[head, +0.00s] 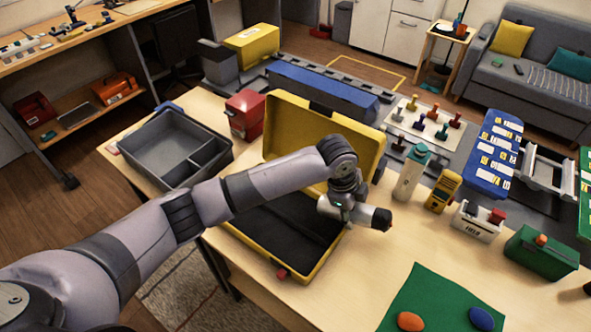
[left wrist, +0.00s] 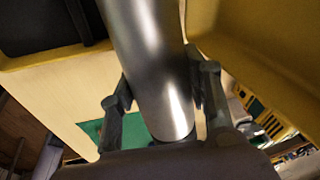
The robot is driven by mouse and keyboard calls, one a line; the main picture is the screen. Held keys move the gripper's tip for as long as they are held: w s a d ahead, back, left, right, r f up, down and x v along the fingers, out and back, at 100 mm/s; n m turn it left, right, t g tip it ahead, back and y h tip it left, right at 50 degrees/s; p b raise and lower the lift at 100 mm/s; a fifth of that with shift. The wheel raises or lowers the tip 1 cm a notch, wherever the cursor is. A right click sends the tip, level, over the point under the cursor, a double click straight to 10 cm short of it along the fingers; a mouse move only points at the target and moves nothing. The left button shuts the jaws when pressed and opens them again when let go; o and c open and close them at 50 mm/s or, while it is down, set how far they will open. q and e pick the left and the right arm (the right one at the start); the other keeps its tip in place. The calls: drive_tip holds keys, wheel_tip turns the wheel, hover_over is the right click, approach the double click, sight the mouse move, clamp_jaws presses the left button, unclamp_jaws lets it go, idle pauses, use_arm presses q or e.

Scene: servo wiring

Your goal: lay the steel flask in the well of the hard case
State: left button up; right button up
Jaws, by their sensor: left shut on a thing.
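The yellow hard case (head: 262,254) stands open on the table in the head view, its dark well facing up and its lid (head: 312,122) raised behind. My left gripper (head: 382,219) is at the right side of the case in the head view. In the left wrist view the steel flask (left wrist: 150,60), a shiny grey cylinder, lies between the two fingers of the left gripper (left wrist: 163,100), which is shut on it. My forearm covers part of the well. The right gripper is not in view.
A grey divided tray (head: 160,150) and a red box (head: 245,112) are left of the case. A pale bottle with a teal cap (head: 410,172), a yellow meter (head: 443,190) and a white box (head: 477,222) stand to the right. A green mat (head: 440,295) lies in front.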

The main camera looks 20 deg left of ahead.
sight(296, 204)
use_arm(q)
drive_tip(key=w+a+r+m+y+p, duration=0.1)
drive_tip(key=w+a, duration=0.1)
drive_tip(key=a, duration=0.6)
drive_tip(key=w+a+r+m+y+p, duration=0.1)
drive_tip(key=w+a+p, duration=0.15)
drive_tip(key=a, duration=0.55)
drive_tip(key=shift+t+y, duration=0.3)
drive_tip(key=shift+t, duration=0.1)
drive_tip(key=b+x, duration=0.2)
drive_tip(key=b, duration=0.1)
drive_tip(key=s+b+x, duration=0.1)
drive_tip(key=b+x, duration=0.4)
drive_tip(key=shift+s+a+f+b, duration=0.15)
drive_tip(key=shift+s+f+b, duration=0.15)
drive_tip(key=shift+b, duration=0.05)
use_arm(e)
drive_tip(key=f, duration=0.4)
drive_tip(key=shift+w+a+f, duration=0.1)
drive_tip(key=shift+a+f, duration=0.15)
use_arm(q)
drive_tip(key=shift+s+f, duration=0.2)
drive_tip(key=shift+f, duration=0.15)
